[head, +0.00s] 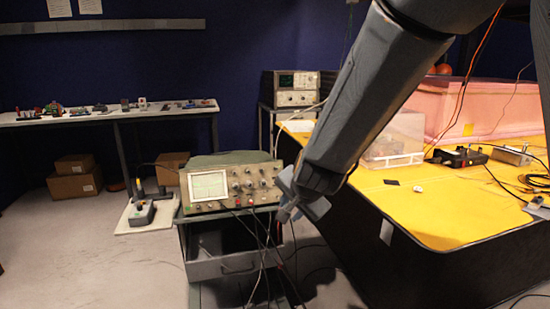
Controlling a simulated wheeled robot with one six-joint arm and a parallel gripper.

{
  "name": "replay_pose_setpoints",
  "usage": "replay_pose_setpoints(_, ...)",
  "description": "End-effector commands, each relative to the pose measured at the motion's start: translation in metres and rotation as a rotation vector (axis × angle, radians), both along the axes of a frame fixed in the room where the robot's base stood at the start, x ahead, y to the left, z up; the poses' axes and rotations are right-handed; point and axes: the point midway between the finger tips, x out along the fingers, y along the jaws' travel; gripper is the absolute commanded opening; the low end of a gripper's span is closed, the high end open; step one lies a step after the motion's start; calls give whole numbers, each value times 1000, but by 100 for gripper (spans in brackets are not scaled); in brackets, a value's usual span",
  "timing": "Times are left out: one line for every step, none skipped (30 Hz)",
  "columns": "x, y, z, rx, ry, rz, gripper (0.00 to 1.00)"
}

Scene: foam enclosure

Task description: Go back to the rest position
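My arm reaches down from the top right of the head view. My gripper (289,207) hangs at its lower end, in front of the right edge of an oscilloscope (228,185). The gripper is small and partly covered by its own wrist, so I cannot tell whether its fingers are open or shut. I see no object clearly held in it. The oscilloscope stands on a grey drawer cart (225,267), with cables hanging from its front.
A yellow-topped table (425,208) stands at right with a clear box (393,138), a pink foam block (470,105) and cables. A long bench (90,117) with small items stands at back left. Boxes (75,180) lie under it. The grey floor at front left is clear.

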Motion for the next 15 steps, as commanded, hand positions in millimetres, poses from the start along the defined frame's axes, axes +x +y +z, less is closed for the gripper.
replay_pose_setpoints(-30, -23, -1, -72, 73, 81, 29)
replay_pose_setpoints(-47, -34, -5, -113, 119, 136, 29)
replay_pose_setpoints(-70, -48, -10, -163, 175, 206, 29)
replay_pose_setpoints(-88, -59, -13, -199, 218, 257, 29)
replay_pose_setpoints(-106, -70, -16, -230, 261, 307, 29)
replay_pose_setpoints(-129, -83, -19, -269, 316, 369, 29)
replay_pose_setpoints(-145, -92, -20, -294, 354, 415, 29)
replay_pose_setpoints(-161, -101, -21, -317, 391, 456, 29)
replay_pose_setpoints(-181, -112, -22, -343, 438, 508, 29)
replay_pose_setpoints(-194, -120, -22, -360, 468, 544, 29)
replay_pose_setpoints(-207, -127, -22, -374, 498, 576, 29)
replay_pose_setpoints(-222, -134, -22, -389, 532, 614, 29)
replay_pose_setpoints(-231, -139, -22, -399, 555, 638, 29)
replay_pose_setpoints(-240, -144, -21, -406, 574, 660, 29)
replay_pose_setpoints(-248, -148, -21, -414, 594, 681, 29)
